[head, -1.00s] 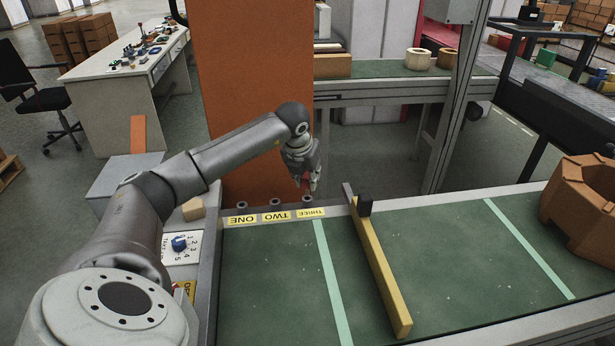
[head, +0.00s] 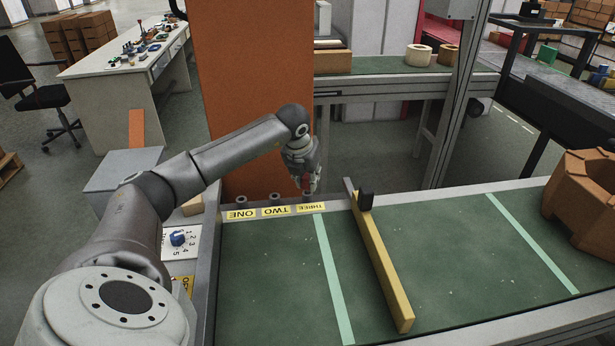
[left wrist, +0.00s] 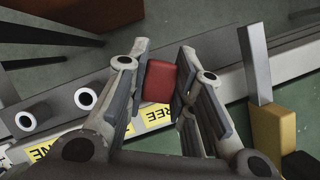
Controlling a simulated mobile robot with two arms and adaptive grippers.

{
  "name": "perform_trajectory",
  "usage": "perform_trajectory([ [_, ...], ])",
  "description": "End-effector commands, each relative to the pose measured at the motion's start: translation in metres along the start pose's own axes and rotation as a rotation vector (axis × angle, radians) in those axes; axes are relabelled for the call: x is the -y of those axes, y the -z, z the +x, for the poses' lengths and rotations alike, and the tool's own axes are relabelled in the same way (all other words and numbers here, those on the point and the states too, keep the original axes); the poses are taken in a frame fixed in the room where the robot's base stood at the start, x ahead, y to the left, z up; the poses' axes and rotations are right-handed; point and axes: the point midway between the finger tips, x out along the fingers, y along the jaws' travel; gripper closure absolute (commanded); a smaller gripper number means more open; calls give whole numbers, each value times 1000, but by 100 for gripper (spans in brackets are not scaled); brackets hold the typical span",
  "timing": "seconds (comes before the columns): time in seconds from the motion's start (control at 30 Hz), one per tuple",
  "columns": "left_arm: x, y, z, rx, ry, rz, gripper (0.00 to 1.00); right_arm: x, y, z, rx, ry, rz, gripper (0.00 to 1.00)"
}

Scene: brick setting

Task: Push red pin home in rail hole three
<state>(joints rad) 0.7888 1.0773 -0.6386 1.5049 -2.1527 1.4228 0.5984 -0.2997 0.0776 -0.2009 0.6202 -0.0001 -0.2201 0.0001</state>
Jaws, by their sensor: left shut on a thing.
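The red pin (left wrist: 160,81) sits between the two fingers of my left gripper (left wrist: 160,84) in the left wrist view. In the head view the left gripper (head: 307,181) is shut on the red pin (head: 305,183), low over the conveyor's far side rail (head: 258,207). It is at the label THREE (head: 311,208). The ring-shaped holes at ONE (head: 241,202) and TWO (head: 275,198) show empty. Hole three is mostly hidden under the gripper and pin, so I cannot tell how deep the pin sits. My right gripper is not in view.
An orange panel (head: 252,90) stands behind the arm. A brown octagonal part (head: 585,200) is at the right. The belt left of the bar is clear.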

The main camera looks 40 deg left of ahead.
Motion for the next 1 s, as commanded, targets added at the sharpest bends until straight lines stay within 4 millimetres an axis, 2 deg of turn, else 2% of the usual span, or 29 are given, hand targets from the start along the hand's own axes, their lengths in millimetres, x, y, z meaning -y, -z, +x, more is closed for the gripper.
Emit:
perform_trajectory([
  [0.6,0,8,18,0,0,0,100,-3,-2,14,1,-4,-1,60],
  [0.63,0,7,17,0,0,0,74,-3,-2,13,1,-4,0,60],
  [0.8,0,7,17,0,0,0,52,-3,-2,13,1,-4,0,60],
  [1.0,0,7,16,0,0,0,52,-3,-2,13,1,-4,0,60],
])
